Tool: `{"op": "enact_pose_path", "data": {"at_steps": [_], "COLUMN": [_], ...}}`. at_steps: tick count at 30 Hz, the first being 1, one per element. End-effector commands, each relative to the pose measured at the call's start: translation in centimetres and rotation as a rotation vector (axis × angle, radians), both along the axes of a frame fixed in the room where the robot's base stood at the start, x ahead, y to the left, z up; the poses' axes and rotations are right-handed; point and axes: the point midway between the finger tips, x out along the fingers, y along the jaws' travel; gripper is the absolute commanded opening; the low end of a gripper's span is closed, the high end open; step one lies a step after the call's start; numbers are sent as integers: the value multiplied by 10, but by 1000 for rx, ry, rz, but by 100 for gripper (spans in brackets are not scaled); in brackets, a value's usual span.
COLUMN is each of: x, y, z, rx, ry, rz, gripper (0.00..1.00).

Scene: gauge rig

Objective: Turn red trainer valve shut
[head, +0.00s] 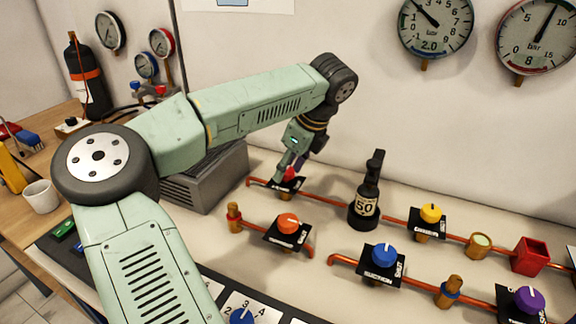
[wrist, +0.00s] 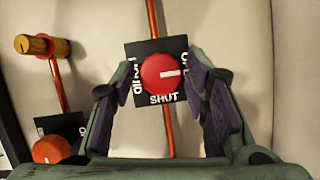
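The red valve knob (wrist: 165,74) sits on a black plate (wrist: 152,50) in the middle of the wrist view. Its white pointer line points right, toward a partly hidden label that starts with "O". The word "SHUT" is at the plate's lower edge. My gripper (wrist: 163,67) is open, with one finger on each side of the knob. A gap shows at the left finger; the right finger is closer, and I cannot tell whether it touches. In the head view the red knob (head: 290,173) is partly hidden under my gripper (head: 292,165).
A black "50" bottle (head: 365,205) stands right of the red valve. A grey vented box (head: 200,180) is to its left. An orange valve (head: 288,223), a blue valve (head: 384,255) and a yellow valve (head: 431,213) are on nearby copper pipes. Wall gauges (head: 435,27) hang behind.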

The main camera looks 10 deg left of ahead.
Motion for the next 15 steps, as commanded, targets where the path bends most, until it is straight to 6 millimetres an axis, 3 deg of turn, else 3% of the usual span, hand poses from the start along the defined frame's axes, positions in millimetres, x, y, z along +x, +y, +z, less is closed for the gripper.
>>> {"op": "enact_pose_path", "data": {"at_steps": [15], "x": [0], "y": [0], "z": [0], "rx": [0], "ry": [0], "rz": [0], "gripper": [5]}}
